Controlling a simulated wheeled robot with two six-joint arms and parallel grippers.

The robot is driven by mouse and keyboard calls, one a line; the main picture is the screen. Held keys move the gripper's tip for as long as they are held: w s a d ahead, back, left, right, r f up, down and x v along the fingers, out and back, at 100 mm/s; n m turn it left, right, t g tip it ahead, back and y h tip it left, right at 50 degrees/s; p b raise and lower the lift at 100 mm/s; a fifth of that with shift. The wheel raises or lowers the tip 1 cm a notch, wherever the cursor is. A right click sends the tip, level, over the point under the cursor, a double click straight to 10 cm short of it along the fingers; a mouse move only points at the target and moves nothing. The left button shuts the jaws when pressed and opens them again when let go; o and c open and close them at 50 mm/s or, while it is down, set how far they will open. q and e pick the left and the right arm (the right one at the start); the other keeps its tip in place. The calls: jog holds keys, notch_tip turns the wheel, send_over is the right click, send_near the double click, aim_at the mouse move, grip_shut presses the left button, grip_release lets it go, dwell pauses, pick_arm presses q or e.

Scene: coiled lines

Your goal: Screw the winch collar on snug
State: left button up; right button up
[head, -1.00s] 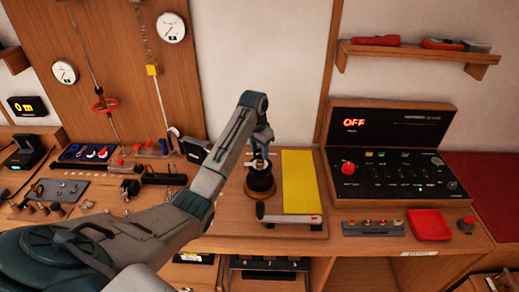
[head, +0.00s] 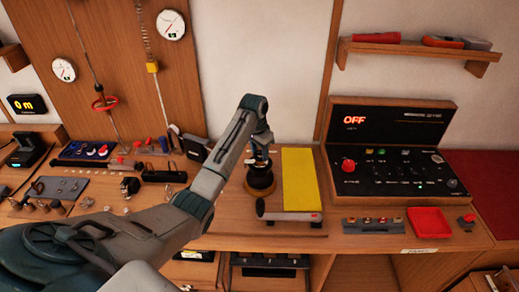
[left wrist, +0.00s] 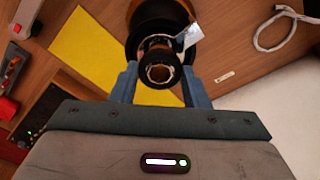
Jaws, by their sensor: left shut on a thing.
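The winch (head: 260,184), a dark drum with copper-coloured bands, stands upright on the wooden bench, left of a yellow panel. It also shows at the top of the left wrist view (left wrist: 157,14). My left gripper (head: 261,146) comes down over the winch top from above. In the left wrist view its two blue-grey fingers (left wrist: 160,76) are on either side of the dark round winch collar (left wrist: 160,54), and it is shut on it. The collar sits in line with the drum; whether its thread is tight cannot be told. My right gripper is not in view.
A yellow panel (head: 299,180) lies close right of the winch. A pale tag (left wrist: 189,36) sticks out beside the collar. A black control console (head: 390,160) reading OFF and a red tray (head: 429,223) stand further right. Small parts crowd the bench at left.

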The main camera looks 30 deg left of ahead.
pick_arm(q)
jog(key=shift+f, duration=0.8)
jog(key=shift+m, duration=0.3)
jog(key=m, duration=0.3)
jog(key=shift+h, duration=0.3)
jog(key=m, duration=0.5)
jog(key=shift+w+a+g, duration=0.1)
jog(key=shift+g, duration=0.2)
jog(key=m, duration=0.3)
jog(key=shift+h, duration=0.3)
jog(key=m+g, duration=0.1)
jog(key=m, duration=0.4)
jog(key=shift+w, duration=0.15)
jog(key=m, duration=0.5)
jog(key=m+g, duration=0.1)
jog(key=m, duration=0.5)
jog(key=shift+w+y, duration=0.1)
jog(key=shift+y, duration=0.3)
jog(key=m+b, duration=0.2)
jog(key=b, duration=0.1)
jog(key=shift+w+f, duration=0.1)
jog(key=shift+f, duration=0.3)
jog(key=shift+c, duration=0.4)
jog(key=shift+r+p, duration=0.3)
jog(key=shift+r, duration=0.15)
jog(key=o, duration=0.7)
jog(key=shift+f, duration=0.1)
